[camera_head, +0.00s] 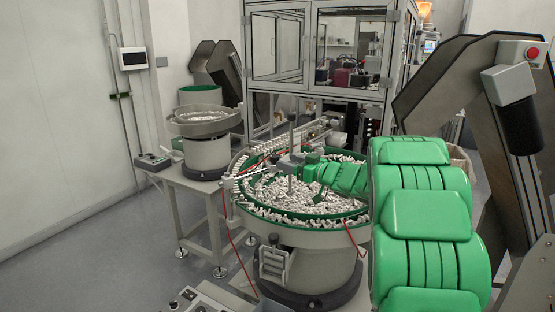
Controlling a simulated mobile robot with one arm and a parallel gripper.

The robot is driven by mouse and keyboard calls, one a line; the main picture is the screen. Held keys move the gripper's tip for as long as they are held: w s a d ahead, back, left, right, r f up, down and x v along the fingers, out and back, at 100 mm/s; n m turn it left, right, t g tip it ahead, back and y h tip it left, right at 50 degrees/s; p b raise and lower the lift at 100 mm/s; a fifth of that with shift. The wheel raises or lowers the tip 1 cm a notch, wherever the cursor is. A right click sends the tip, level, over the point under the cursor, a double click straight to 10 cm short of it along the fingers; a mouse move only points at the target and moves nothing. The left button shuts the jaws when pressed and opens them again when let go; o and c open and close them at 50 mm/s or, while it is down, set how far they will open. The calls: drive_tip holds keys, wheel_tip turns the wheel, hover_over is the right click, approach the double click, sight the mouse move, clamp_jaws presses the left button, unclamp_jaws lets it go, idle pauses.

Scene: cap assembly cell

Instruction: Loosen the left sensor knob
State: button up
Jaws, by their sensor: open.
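My green arm reaches from the right foreground over the large round feeder bowl (334,238). My gripper (284,164) is at the far end of it, small in the picture, and close to a thin upright metal post (291,138). Its jaws are open. A thin rod (258,170) runs from near the post towards the bowl's left rim. The left sensor knob is too small to make out among the fittings by the post. I cannot tell whether my gripper touches any fitting.
The bowl has a green inner rim and holds many white caps. A smaller feeder bowl (205,128) stands on a table at the left. A glass-fronted machine cabinet (320,88) stands behind. Dark conveyor frames (460,80) rise at the right. Red cables hang at the bowl; floor is clear at left.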

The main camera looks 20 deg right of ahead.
sight(274, 155)
drive_tip(key=x, duration=0.5)
drive_tip(key=shift+w+a, duration=0.15)
drive_tip(key=shift+w, duration=0.05)
drive_tip(key=shift+x, duration=0.8)
drive_tip(key=shift+f, duration=0.1)
drive_tip(key=c, duration=0.9)
drive_tip(key=shift+c, duration=0.2)
